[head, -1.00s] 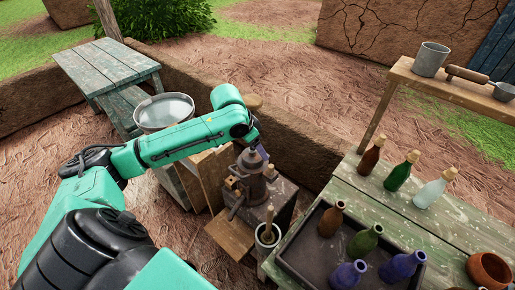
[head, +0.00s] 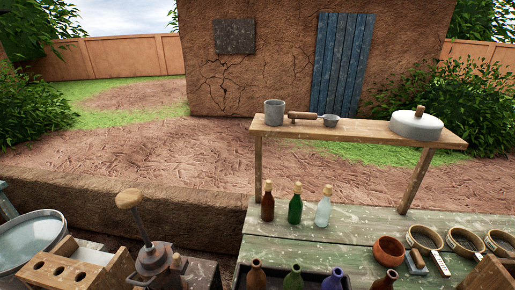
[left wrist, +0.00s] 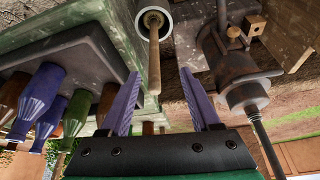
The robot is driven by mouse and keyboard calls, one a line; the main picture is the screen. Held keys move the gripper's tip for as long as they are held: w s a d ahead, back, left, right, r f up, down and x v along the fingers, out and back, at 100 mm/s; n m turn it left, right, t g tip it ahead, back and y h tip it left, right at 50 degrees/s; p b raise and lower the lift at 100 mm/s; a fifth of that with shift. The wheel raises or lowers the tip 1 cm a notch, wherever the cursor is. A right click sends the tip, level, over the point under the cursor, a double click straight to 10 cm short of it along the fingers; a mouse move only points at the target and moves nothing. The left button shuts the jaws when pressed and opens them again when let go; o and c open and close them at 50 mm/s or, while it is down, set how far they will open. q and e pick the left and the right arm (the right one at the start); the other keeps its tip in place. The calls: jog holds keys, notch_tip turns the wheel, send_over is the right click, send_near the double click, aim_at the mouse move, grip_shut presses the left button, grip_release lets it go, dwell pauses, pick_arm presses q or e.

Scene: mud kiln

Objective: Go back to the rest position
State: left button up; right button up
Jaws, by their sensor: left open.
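My left gripper (left wrist: 161,80) shows only in the left wrist view. Its two purple fingers are apart. A wooden-handled pestle in a pale mortar (left wrist: 145,22) shows beyond the gap between them; I see no object gripped. Beside it, on the right of that view, is a dark metal grinder-like device (left wrist: 235,75). A similar device (head: 153,262) with a wooden knob on its lever stands at the lower left of the head view. Neither of my arms shows in the head view, and my right gripper is in no view.
A green wooden table (head: 345,238) carries corked bottles, a dark tray (left wrist: 75,45) of bottles, a clay bowl (head: 389,250) and sieves (head: 425,238). A raised shelf (head: 365,132) holds a cup, ladle and lidded pan. A metal basin (head: 30,240) and a holed wooden box (head: 62,270) are left.

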pick_arm(q)
jog(key=s+a+f+n+y, duration=0.1)
jog(key=s+a+f+n, duration=0.1)
jog(key=s+a, duration=0.15)
notch_tip(320, 180, down, 25)
jog(key=s+d+g+b, duration=0.1)
jog(key=s+g+b, duration=0.1)
jog(key=s+b, duration=0.1)
jog(key=s+a+f+m+g+b, duration=0.1)
jog(key=s+a+f+b, duration=0.1)
jog(key=s+f, duration=1.4)
jog(key=shift+s+a+f+b, duration=0.4)
jog(key=shift+f, duration=0.25)
